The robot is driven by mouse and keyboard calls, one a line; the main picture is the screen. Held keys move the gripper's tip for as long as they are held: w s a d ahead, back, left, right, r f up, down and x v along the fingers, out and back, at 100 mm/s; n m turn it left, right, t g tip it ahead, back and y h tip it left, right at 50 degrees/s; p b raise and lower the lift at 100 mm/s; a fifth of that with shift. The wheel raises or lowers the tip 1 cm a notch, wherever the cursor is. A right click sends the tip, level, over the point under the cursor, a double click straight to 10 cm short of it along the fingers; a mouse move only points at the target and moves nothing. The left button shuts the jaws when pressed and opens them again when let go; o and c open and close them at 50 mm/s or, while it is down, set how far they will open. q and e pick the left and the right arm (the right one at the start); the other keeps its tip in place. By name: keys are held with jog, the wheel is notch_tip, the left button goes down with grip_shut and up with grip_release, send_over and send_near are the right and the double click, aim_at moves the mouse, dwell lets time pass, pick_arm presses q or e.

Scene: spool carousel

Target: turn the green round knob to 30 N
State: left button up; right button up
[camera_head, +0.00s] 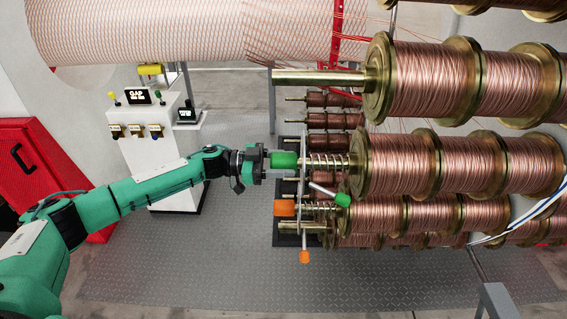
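The green round knob (286,160) sits at the left end of a spindle, in front of a metal plate and a coil spring (326,164). My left gripper (266,164) is at the knob's left end, in line with it. The fingers are dark and small here, and I cannot tell whether they are closed on the knob or just beside it. No scale or reading of newtons is legible. My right gripper is not in view.
A green-tipped lever (343,200) sticks out below the knob. An orange round knob (284,208) and an orange-tipped lever (304,256) are lower down. Copper spools (400,165) fill the right side. A white control cabinet (150,130) stands behind my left arm.

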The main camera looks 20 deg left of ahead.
pick_arm(q)
jog(key=c, duration=0.3)
jog(key=shift+f+m+b, duration=0.1)
jog(key=shift+m+b, duration=0.3)
jog(key=shift+m, duration=0.1)
jog(key=shift+f+m+b, duration=0.1)
jog(key=shift+m+b, duration=0.7)
jog(key=shift+m, duration=0.3)
jog(key=m+b, duration=0.3)
jog(key=m, duration=0.1)
jog(key=m+b, duration=0.2)
jog(key=m, duration=0.1)
jog(key=shift+w+b, duration=0.1)
jog(key=shift+b, duration=0.3)
jog(key=shift+r+m+b, duration=0.25)
jog(key=shift+m+b, duration=0.25)
jog(key=shift+m, duration=0.3)
